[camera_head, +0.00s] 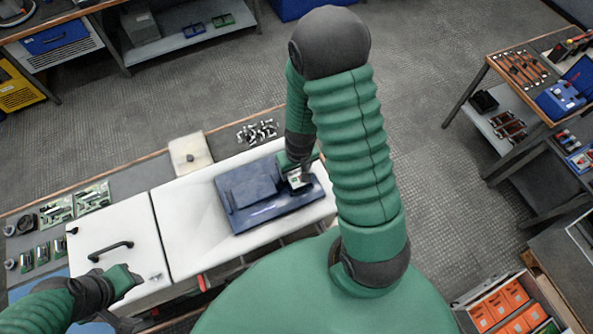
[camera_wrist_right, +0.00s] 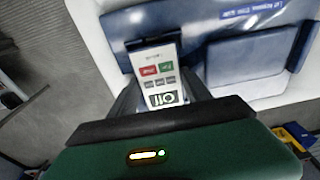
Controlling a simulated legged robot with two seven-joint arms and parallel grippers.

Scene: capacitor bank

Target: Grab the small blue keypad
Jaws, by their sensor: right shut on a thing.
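The small keypad (camera_wrist_right: 156,68) has a pale face with red, green and grey buttons and a dark blue edge. It sits between the two fingers of my right gripper (camera_wrist_right: 163,92), which is shut on it. In the head view the keypad (camera_head: 296,180) shows under my right gripper (camera_head: 298,165), at the right part of a blue tray-like panel (camera_head: 262,214). I cannot tell whether it still touches the panel. My left gripper (camera_head: 126,281) is at the lower left, near the white cabinet's handle; its fingers are unclear.
The panel lies on a white cabinet (camera_head: 187,238) with a black handle (camera_head: 110,250). Small metal parts (camera_head: 257,131) lie behind it. Circuit boards (camera_head: 75,203) lie at left. A tool table (camera_head: 525,70) stands at right, an orange-filled crate (camera_head: 505,305) at lower right. The floor behind is clear.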

